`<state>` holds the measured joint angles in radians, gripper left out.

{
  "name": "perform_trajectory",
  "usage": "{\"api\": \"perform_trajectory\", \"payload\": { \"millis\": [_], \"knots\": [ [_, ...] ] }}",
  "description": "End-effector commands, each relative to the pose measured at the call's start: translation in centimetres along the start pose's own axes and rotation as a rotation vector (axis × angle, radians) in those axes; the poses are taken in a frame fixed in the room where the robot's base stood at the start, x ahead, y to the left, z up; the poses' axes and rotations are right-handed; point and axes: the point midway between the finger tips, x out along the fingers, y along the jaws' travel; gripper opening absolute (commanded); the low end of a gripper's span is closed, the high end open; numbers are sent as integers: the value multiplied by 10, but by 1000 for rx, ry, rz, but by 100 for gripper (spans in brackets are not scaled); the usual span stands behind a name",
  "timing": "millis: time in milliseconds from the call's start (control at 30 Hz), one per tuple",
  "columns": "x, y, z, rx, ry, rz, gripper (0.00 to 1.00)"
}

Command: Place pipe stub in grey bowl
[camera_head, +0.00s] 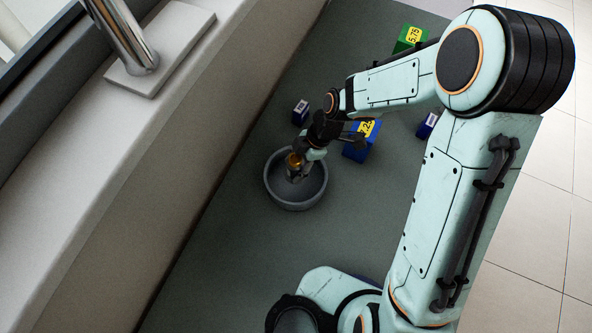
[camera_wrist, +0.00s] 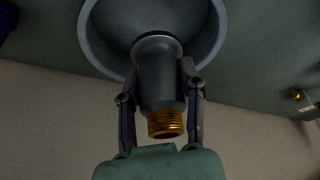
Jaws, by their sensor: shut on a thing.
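The pipe stub (camera_wrist: 160,75) is a dark grey cylinder with a brass threaded end. My gripper (camera_wrist: 160,85) is shut on it, with one finger on each side. In the wrist view the stub's far end overlaps the grey bowl (camera_wrist: 97,48). In the head view the bowl (camera_head: 273,193) stands on the dark green table, and my gripper (camera_head: 303,166) is over its upper part. The brass end of the stub (camera_head: 293,160) shows there. I cannot tell whether the stub touches the bowl's inside.
A blue box (camera_head: 358,147) with a yellow label stands close to the right of the bowl. A wall ledge (camera_head: 150,150) runs along the left. The table (camera_head: 240,250) below the bowl is clear.

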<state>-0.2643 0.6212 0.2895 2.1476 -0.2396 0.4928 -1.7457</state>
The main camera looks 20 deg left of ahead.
Motion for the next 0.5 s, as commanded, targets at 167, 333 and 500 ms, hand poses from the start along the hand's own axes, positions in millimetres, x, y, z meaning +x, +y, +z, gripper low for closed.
{"api": "perform_trajectory", "payload": {
  "millis": [167, 333, 500],
  "knots": [
    [19, 1, 8, 2, 2, 0, 0],
    [42, 0, 18, 3, 1, 0, 0],
    [47, 1, 21, 3, -1, 3, 0]
  ]
}}
